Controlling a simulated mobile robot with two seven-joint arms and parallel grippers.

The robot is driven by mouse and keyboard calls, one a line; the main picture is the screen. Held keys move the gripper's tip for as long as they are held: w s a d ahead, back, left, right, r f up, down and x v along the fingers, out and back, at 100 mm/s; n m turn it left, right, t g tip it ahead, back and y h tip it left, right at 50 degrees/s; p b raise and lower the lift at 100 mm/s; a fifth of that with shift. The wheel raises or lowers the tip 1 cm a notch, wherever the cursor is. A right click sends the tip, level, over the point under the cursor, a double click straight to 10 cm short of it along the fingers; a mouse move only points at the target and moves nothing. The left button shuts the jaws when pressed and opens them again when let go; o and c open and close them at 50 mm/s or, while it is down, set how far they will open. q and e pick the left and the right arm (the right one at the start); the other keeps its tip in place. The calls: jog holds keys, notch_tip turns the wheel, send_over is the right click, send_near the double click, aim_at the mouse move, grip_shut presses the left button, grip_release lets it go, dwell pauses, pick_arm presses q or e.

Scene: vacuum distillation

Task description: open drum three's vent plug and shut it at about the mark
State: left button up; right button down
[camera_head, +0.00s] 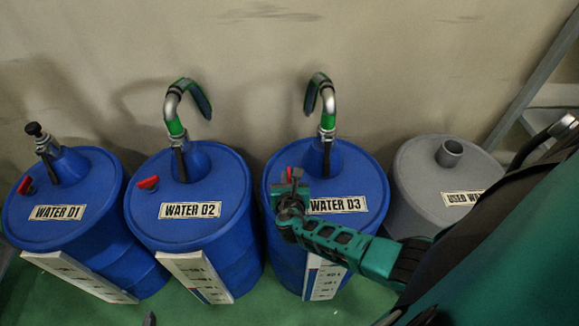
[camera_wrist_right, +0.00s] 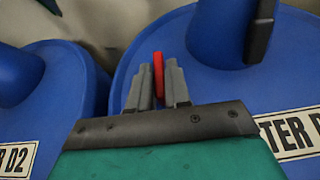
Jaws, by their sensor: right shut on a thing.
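Drum three (camera_head: 352,188) is the blue drum labelled WATER D3. Its red vent plug (camera_head: 292,172) is at the left of its top. My right gripper (camera_head: 292,184) reaches in from the right and is at this plug. In the right wrist view, the red plug (camera_wrist_right: 158,74) stands upright between the two grey fingers of my right gripper (camera_wrist_right: 158,88), which is shut on it. A white scale board (camera_head: 325,283) with marks stands at the drum's front; my right arm covers part of it. I cannot make out a water level.
Blue drums WATER D1 (camera_head: 62,205) and WATER D2 (camera_head: 190,200) stand to the left, each with a red plug. A grey waste drum (camera_head: 425,165) stands to the right. A curved pipe (camera_head: 326,98) rises behind the plug on drum three. The wall is close behind.

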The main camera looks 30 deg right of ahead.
jog(key=c, duration=1.2)
grip_release()
jog(key=shift+o, duration=0.2)
jog(key=p+v, duration=0.3)
jog(key=v, duration=0.9)
jog(key=shift+a+r, duration=0.1)
jog(key=shift+a, duration=0.05)
jog(key=shift+s+a+r, duration=0.1)
jog(key=shift+s+a, duration=0.05)
jog(key=shift+s, duration=0.15)
